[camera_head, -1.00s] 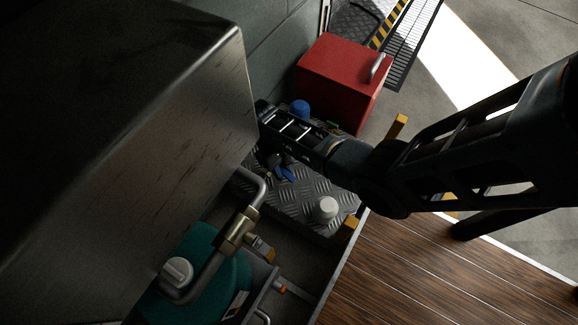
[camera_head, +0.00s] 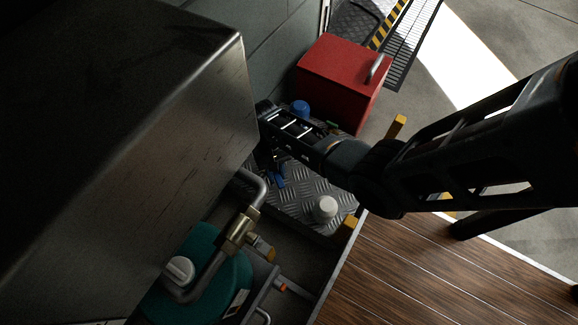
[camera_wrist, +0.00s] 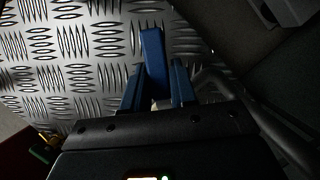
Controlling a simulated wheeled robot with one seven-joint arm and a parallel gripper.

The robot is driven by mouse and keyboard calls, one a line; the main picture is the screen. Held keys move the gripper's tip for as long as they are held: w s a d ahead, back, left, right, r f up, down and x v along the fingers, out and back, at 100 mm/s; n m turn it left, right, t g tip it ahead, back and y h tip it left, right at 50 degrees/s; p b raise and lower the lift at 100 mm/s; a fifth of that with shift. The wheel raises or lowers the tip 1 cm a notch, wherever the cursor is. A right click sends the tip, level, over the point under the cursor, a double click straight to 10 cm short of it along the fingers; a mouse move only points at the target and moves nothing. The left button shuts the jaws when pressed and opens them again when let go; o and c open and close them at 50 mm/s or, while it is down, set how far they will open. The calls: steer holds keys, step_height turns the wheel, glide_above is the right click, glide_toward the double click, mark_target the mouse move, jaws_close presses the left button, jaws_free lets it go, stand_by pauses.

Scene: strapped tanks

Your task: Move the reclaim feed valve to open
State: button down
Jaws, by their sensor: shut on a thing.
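A blue lever handle (camera_wrist: 153,50) stands between the two fingers of my gripper (camera_wrist: 157,88) in the wrist view, with its free end reaching past the fingertips. My gripper is shut on it. The lever also shows as a small blue shape (camera_head: 279,180) below my wrist in the head view, above the diamond plate. The valve body and the lever's pivot are hidden by my gripper. No label naming this valve is readable, so I cannot tell its marked open position.
A large metal tank (camera_head: 150,150) fills the left. A red box (camera_head: 343,75) and a blue cap (camera_head: 299,108) lie beyond my wrist. A white cap (camera_head: 326,208) stands on the diamond plate (camera_head: 300,195). A brass-fitted pipe (camera_head: 238,232) and teal tank (camera_head: 222,272) are nearer.

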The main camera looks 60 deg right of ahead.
steer(key=m, duration=0.1)
steer(key=w+a+m+t, duration=0.1)
steer(key=m, duration=0.1)
steer(key=shift+w+m+y+p, duration=0.2)
steer(key=shift+m+y+p, duration=0.1)
steer(key=shift+y+p, duration=0.1)
steer(key=shift+w+a+r+m+p, duration=0.1)
steer(key=shift+w+a+m+p, duration=0.25)
steer(key=shift+m, duration=0.65)
steer(key=shift+w+m+t+y, duration=0.3)
steer(key=shift+w+m+t, duration=0.15)
steer(key=shift+m, duration=0.35)
steer(key=shift+a, duration=0.1)
steer(key=w+m+t+p, duration=0.1)
steer(key=m, duration=0.2)
steer(key=shift+w, duration=0.15)
steer(key=c, duration=0.9)
jaws_free()
